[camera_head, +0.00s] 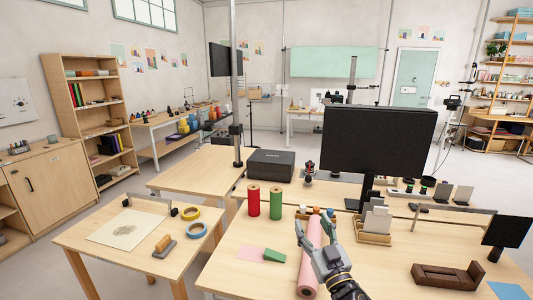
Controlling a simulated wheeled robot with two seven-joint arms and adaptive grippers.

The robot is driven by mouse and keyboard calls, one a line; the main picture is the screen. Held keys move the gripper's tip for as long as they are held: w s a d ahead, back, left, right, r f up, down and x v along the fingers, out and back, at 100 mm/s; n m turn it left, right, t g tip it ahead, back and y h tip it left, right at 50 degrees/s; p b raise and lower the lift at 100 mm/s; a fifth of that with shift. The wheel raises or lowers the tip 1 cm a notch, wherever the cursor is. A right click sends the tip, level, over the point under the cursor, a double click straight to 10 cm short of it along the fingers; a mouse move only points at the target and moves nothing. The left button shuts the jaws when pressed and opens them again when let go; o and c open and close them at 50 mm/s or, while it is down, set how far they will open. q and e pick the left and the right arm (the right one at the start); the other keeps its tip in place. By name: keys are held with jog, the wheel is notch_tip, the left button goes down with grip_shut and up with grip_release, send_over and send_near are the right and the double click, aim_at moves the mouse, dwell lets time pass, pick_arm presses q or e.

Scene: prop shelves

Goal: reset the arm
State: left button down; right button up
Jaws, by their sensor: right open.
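My right gripper (314,230) shows at the lower middle of the head view, its arm coming in from the bottom edge. Its fingers are apart, over a pink roll (307,276) on the front table (375,273). The gripper hides part of the roll. I cannot tell whether the fingers touch it; nothing is clearly held. My left gripper is out of view.
A red spool (253,200) and a green spool (275,203) stand left of the gripper. A wooden card holder (374,238), a monitor (378,139) and a brown wooden tray (446,276) are to its right. A lower-left table (90,245) holds tape rolls.

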jog(key=s+d+f+m+g+h, duration=0.25)
jog(key=s+d+f+g, duration=0.2)
jog(key=f, duration=0.35)
jog(key=s+d+f+m+g+h, duration=0.2)
jog(key=s+d+f+g+h, duration=0.3)
jog(key=f, duration=0.4)
jog(key=s+f+n+g+y, duration=0.1)
jog(key=s+f+g, duration=0.35)
jog(key=s, duration=0.45)
jog(key=s+f+n+g+y, duration=0.1)
jog(key=s+f+g+y, duration=0.15)
jog(key=s+f, duration=0.45)
jog(key=s+f+g+h, duration=0.1)
jog(key=s+f+g, duration=0.15)
jog(key=f, duration=2.85)
jog(key=s+d+f, duration=0.3)
jog(key=s+f, duration=0.7)
jog(key=s, duration=0.1)
jog(key=s+d+f, duration=0.3)
jog(key=s+f, duration=0.7)
jog(key=s, duration=0.1)
jog(key=shift+s+f+n, duration=0.25)
jog(key=shift+s+n, duration=0.15)
jog(key=shift+n, duration=0.05)
